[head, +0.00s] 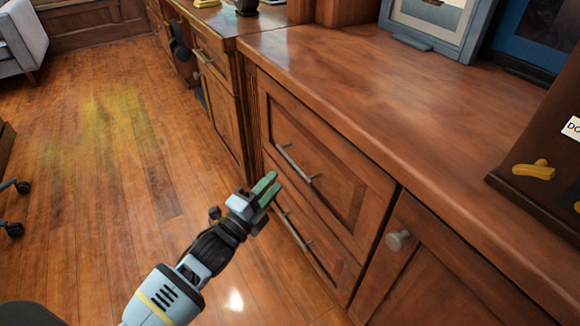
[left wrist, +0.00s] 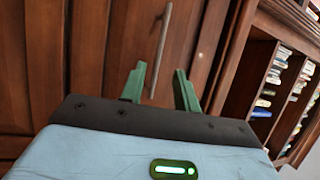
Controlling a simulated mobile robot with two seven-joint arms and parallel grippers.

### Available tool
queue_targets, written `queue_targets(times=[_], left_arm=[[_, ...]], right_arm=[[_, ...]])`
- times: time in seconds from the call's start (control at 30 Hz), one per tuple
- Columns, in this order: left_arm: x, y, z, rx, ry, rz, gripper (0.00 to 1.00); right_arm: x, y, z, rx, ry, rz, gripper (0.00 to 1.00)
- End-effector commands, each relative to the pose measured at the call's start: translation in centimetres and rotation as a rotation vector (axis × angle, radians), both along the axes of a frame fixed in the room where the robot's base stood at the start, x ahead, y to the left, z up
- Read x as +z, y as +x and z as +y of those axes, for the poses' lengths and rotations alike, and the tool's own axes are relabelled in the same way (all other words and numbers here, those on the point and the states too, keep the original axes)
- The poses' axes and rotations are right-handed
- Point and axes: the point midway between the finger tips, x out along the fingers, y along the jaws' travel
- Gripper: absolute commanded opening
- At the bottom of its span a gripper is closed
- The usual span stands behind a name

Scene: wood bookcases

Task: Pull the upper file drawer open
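The upper file drawer (head: 345,190) is a wood-panelled front in the cabinet under the long counter, and it sits closed. Its metal bar handle (head: 297,163) runs across the front. My left gripper (head: 274,181) is in front of the drawers, just below and left of this handle, apart from it. Its two green fingers are open with nothing between them. In the left wrist view a bar handle (left wrist: 161,50) shows beyond the gap between the fingers (left wrist: 160,82); I cannot tell for sure which drawer it belongs to. My right gripper is not in view.
The lower drawer with its own bar handle (head: 297,234) is closed. A cabinet door with a round knob (head: 398,240) is to the right. Picture frames (head: 435,25) stand on the counter (head: 370,80). The wood floor (head: 100,160) at left is mostly clear.

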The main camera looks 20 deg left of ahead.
Motion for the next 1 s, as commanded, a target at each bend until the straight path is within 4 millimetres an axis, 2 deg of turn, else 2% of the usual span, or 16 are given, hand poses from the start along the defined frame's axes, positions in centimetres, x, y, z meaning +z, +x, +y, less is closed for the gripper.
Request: queue_targets(times=[0.3,0.5,0.87,0.9,1.0], left_arm=[[0.5,4.3,-1.2,0.0,-0.002,0.001,0.32],[0.9,6.1,-1.7,0.0,-0.001,0.004,0.32],[1.2,6.6,-1.8,-0.001,-0.001,0.002,0.32],[1.2,6.6,-1.8,-0.001,-0.001,0.002,0.3],[1.2,6.6,-1.8,0.0,-0.002,0.003,0.17]], right_arm=[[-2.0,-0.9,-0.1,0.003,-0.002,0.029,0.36],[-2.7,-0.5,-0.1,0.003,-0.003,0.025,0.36],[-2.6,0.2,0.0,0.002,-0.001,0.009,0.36],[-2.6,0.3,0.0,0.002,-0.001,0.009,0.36],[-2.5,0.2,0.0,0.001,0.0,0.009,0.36]])
